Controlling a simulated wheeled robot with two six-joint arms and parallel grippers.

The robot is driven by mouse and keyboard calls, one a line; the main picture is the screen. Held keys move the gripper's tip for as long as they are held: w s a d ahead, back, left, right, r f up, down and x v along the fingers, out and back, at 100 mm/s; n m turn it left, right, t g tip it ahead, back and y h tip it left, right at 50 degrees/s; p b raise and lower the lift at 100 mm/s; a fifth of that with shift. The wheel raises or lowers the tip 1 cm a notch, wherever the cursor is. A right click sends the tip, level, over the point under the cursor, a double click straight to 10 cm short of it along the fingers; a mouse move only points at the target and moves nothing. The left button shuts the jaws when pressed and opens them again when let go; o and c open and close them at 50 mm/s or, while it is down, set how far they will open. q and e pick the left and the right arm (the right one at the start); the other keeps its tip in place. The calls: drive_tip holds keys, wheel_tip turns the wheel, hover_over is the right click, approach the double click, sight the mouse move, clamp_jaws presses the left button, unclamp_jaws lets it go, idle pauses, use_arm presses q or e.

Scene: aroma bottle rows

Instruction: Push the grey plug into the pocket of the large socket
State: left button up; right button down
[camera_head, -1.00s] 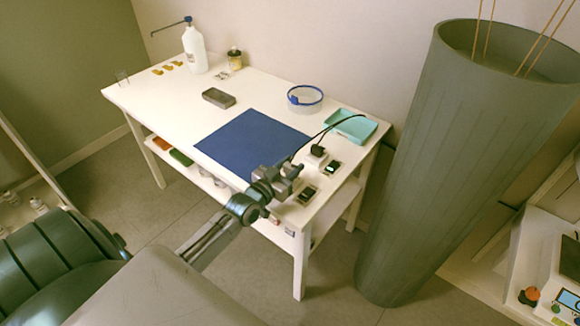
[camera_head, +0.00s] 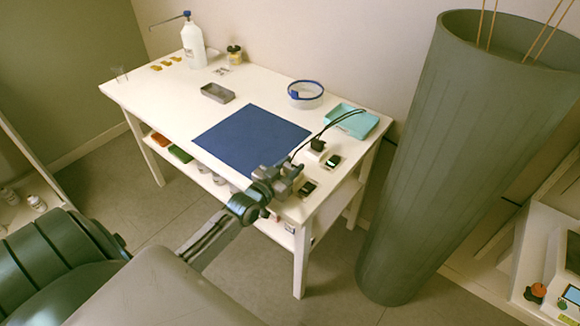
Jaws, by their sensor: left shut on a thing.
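My left gripper (camera_head: 288,176) is over the front right part of the white table, near its front edge. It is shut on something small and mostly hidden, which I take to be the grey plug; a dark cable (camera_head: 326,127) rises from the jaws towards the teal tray. A black plug (camera_head: 318,144) sits on a white socket block (camera_head: 313,155) just behind and right of the gripper. I cannot tell whether this block is the large socket, and its pocket does not show. My right gripper is not in view.
Two small dark devices, one right (camera_head: 333,161) and one in front (camera_head: 308,188), lie close to the gripper. A blue mat (camera_head: 250,138), teal tray (camera_head: 357,123), blue-rimmed ring (camera_head: 305,94) and grey tray (camera_head: 217,93) are farther back. A tall green bin (camera_head: 450,150) stands right of the table.

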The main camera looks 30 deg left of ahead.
use_arm(q)
drive_tip(key=shift+f, duration=0.15)
drive_tip(key=o, duration=1)
drive_tip(key=shift+o, duration=0.2)
drive_tip(key=shift+s, duration=0.25)
drive_tip(key=s+p, duration=0.2)
drive_tip(key=s, duration=0.1)
drive_tip(key=s+p, duration=0.1)
drive_tip(key=s, duration=0.2)
drive_tip(key=s+p, duration=0.2)
drive_tip(key=s, duration=0.1)
drive_tip(key=shift+s+a+p, duration=0.2)
drive_tip(key=shift+a+p, duration=0.1)
drive_tip(key=shift+a, duration=0.1)
drive_tip(key=shift+s, duration=0.45)
